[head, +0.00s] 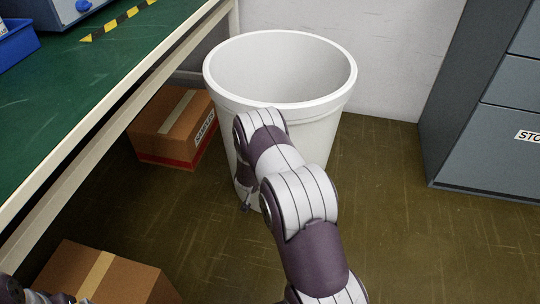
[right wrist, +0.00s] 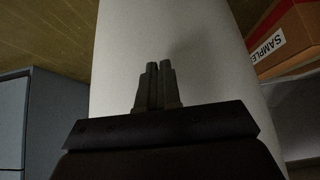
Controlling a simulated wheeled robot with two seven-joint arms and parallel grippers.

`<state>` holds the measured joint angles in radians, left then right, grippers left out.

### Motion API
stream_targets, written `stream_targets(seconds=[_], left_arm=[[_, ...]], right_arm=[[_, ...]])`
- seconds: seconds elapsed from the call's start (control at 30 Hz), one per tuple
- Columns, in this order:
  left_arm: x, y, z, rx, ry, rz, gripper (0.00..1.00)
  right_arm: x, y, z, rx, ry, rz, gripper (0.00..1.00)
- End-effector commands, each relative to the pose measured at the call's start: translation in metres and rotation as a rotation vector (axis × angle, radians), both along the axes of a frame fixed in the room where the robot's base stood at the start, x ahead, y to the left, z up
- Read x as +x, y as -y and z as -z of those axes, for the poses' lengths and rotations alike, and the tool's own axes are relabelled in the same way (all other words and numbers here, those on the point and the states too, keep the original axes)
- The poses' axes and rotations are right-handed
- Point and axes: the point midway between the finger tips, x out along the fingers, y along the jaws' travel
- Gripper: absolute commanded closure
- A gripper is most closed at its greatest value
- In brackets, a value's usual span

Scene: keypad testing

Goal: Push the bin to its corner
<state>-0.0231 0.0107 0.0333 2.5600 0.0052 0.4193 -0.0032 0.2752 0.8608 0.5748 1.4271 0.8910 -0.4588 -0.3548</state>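The white bin (head: 330,125) stands upright and looks empty on the brown floor, near the pale back wall, between the green-topped bench and the grey cabinet. My right arm reaches forward to the bin's near side. In the head view its gripper is mostly hidden behind the arm, low at the bin's side. In the right wrist view the right gripper (right wrist: 159,84) has its two fingers together, in front of the bin's white wall (right wrist: 205,60). I cannot tell whether the fingertips touch it. Only a bit of my left arm shows at the lower left; its gripper is not visible.
The bench (head: 95,115) runs along the left. A cardboard box (head: 165,128) sits under it, close left of the bin. Another box (head: 120,282) lies at the lower left. The grey cabinet (head: 485,130) stands at right. The floor (head: 420,240) between bin and cabinet is clear.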

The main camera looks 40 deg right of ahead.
Motion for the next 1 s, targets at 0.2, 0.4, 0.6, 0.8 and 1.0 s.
stream_targets(seconds=[0.2, 0.4, 0.6, 0.8, 1.0], left_arm=[[0.0, 0.0, -0.004, 0.0, 0.0, 0.0, 0.02], [0.0, 0.0, -0.008, 0.0, 0.0, 0.0, 0.02], [0.0, 0.0, -0.013, 0.0, 0.0, 0.0, 0.02], [0.0, 0.0, -0.017, 0.0, 0.0, 0.0, 0.02], [0.0, 0.0, -0.023, 0.0, 0.0, 0.0, 0.02]], right_arm=[[0.014, 0.015, -0.005, -0.008, 0.013, 0.004, 1.0], [0.023, 0.026, -0.005, -0.01, 0.013, 0.003, 1.0], [0.032, 0.036, -0.006, -0.009, 0.013, 0.003, 1.0], [0.04, 0.047, -0.006, -0.008, 0.012, 0.005, 1.0], [0.05, 0.058, -0.006, -0.01, 0.011, 0.004, 1.0]])
